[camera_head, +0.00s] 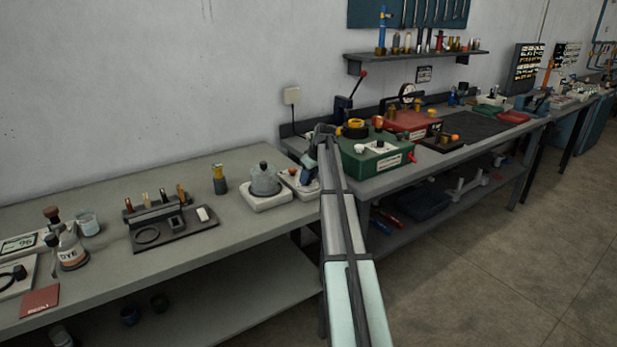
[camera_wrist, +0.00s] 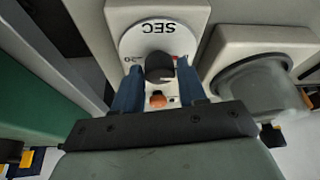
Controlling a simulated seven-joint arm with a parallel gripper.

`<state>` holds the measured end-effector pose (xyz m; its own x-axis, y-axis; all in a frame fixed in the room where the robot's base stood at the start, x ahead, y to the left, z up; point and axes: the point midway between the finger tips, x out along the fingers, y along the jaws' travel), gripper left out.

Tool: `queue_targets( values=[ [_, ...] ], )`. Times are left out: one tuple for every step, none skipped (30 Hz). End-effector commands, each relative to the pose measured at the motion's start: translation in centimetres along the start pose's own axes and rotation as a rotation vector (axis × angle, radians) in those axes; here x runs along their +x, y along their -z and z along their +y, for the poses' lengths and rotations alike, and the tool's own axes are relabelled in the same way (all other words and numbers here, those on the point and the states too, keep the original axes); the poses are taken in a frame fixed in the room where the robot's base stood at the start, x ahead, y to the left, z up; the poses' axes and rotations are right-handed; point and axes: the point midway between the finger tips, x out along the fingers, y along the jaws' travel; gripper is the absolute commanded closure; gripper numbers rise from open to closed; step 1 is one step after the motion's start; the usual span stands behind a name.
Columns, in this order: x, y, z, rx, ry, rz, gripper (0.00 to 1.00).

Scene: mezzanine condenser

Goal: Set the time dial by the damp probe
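The time dial (camera_wrist: 135,40) is a white disc marked "SEC" with a dark round knob (camera_wrist: 159,66), on a pale housing. In the head view its pale unit (camera_head: 288,178) is partly hidden by my arm. My gripper (camera_wrist: 160,72) points at it, with one blue finger on each side of the knob. The fingers look slightly apart from the knob. An orange button (camera_wrist: 157,100) shows between the fingers. In the head view my gripper (camera_head: 308,178) is low over the unit. A pale meter with a dark-framed display (camera_head: 20,243), seemingly reading 96, lies at far left; I cannot tell whether it is the damp probe.
A covered round dish on a white base (camera_head: 265,182) stands close beside the dial, also in the wrist view (camera_wrist: 258,88). A green box (camera_head: 375,157) is close on the right. A dark tray (camera_head: 175,236), dye bottle (camera_head: 70,250) and red booklet (camera_head: 40,300) lie left.

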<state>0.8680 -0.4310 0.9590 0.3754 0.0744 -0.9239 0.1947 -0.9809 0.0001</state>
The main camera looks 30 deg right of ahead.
Motion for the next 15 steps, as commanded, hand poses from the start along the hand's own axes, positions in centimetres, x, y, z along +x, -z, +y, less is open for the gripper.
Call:
queue_targets(
  values=[
    [-0.01, 0.00, 0.00, 0.000, 0.000, 0.000, 0.64],
    [-0.01, 0.00, 0.00, 0.000, 0.000, 0.000, 0.67],
    [-0.01, 0.00, 0.00, 0.000, 0.000, 0.000, 0.71],
    [-0.01, 0.00, -0.01, 0.000, 0.000, 0.000, 0.73],
    [-0.01, 0.00, -0.01, 0.000, 0.000, 0.000, 0.76],
    [-0.01, 0.00, -0.01, 0.000, 0.000, 0.000, 0.80],
    [-0.01, 0.00, -0.01, 0.000, 0.000, 0.000, 0.83],
    [-0.01, 0.00, -0.01, 0.000, 0.000, 0.000, 0.86],
    [-0.01, 0.00, -0.02, 0.000, 0.000, 0.000, 0.90],
    [-0.01, 0.00, -0.02, 0.000, 0.000, 0.000, 0.93],
    [-0.01, 0.00, -0.02, 0.000, 0.001, 0.000, 0.95],
    [-0.01, 0.00, -0.02, 0.000, 0.000, 0.000, 0.95],
    [-0.01, 0.00, -0.03, 0.001, 0.000, 0.000, 0.95],
    [-0.01, 0.00, -0.04, 0.002, 0.000, 0.000, 0.95],
    [-0.01, 0.00, -0.04, 0.005, -0.001, 0.000, 0.95]
  ],
)
